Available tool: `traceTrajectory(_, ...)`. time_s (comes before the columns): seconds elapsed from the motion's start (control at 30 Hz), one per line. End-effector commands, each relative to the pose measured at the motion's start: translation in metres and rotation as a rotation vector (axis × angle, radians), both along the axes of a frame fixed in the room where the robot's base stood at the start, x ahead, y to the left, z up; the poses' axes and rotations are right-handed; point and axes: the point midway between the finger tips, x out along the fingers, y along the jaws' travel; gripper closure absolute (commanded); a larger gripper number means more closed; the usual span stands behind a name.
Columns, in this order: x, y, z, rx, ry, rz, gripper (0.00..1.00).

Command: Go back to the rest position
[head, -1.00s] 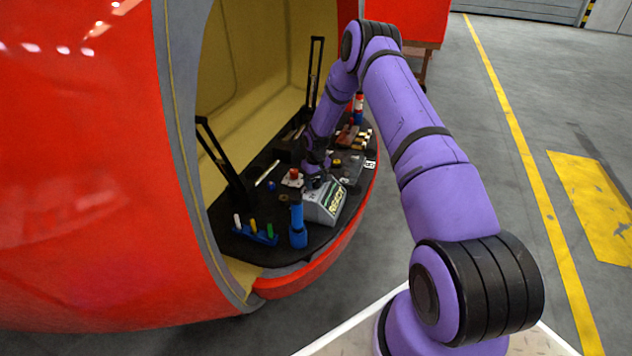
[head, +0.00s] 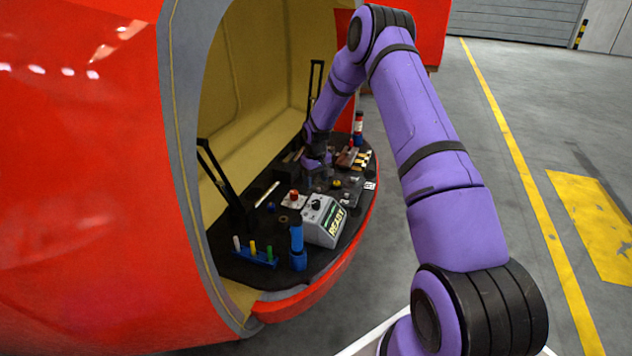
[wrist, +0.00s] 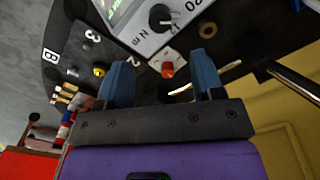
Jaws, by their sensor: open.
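My purple arm reaches over the black work surface (head: 222,262) inside the red nosecone (head: 80,170). My gripper (head: 318,182) is small in the head view, above the surface behind the grey READY box (head: 322,222). In the wrist view my gripper (wrist: 162,80) shows two blue fingers wide apart with nothing held between them. A red button on a white base (wrist: 168,70) shows beyond and between the fingers, and the box with its black dial (wrist: 163,18) lies past it.
A blue rack (head: 254,258) with white, yellow and green pegs and a blue cylinder (head: 297,248) stand at the near end. Black upright handles (head: 224,180) rise at the left. A red, white and blue cylinder (head: 358,128) stands at the far end. The floor at right is clear.

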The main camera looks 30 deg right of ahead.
Motion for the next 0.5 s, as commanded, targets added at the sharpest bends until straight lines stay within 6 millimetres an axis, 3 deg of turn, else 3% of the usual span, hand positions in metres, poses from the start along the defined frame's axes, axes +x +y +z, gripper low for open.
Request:
traceTrajectory(0.37, 0.000, 0.000, 0.002, -0.001, -0.002, 0.001, 0.39)
traceTrajectory(0.5, 0.000, 0.006, 0.025, -0.012, -0.013, 0.005, 0.39)
